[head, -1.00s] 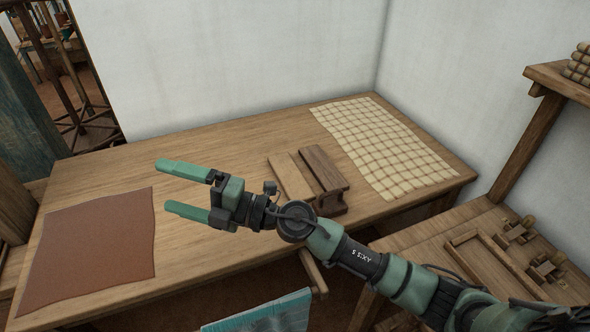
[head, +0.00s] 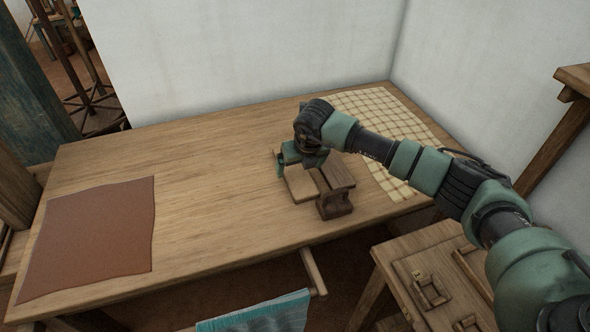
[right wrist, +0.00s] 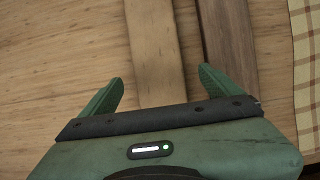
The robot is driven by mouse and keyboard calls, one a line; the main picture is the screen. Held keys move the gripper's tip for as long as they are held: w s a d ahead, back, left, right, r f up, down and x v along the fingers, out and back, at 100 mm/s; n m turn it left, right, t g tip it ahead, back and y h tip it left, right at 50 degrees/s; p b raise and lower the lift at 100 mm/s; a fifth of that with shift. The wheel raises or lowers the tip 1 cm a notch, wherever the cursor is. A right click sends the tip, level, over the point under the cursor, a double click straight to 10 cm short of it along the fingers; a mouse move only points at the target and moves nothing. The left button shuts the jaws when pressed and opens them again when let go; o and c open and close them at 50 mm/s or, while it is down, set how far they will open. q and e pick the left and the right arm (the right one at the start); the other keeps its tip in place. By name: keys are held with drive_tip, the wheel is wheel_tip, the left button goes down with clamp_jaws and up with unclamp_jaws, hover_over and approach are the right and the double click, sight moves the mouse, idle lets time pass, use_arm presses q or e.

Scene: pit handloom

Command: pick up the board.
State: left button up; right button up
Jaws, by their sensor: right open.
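A light wooden board (head: 301,190) lies on the table, right beside a darker wooden piece (head: 338,182). My right gripper (head: 284,163) is over the far end of the light board, pointing down. In the right wrist view, its two open fingers (right wrist: 160,90) stand on either side of the light board (right wrist: 156,45), with nothing held. The right finger reaches near the gap towards the dark piece (right wrist: 229,40). The hand hides part of the board in both views. My left gripper does not show.
A brown cloth (head: 90,235) lies on the left of the table (head: 205,160). A checked cloth (head: 375,110) lies at the right, partly behind my arm. White walls stand behind. A lower wooden bench (head: 400,250) is at the front right. The table's middle is clear.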

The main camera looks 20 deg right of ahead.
sight(297, 173)
drive_tip(key=shift+x, duration=1.75)
drive_tip(key=shift+c, duration=0.3)
drive_tip(key=c, duration=1.6)
drive_tip(key=shift+r, duration=0.1)
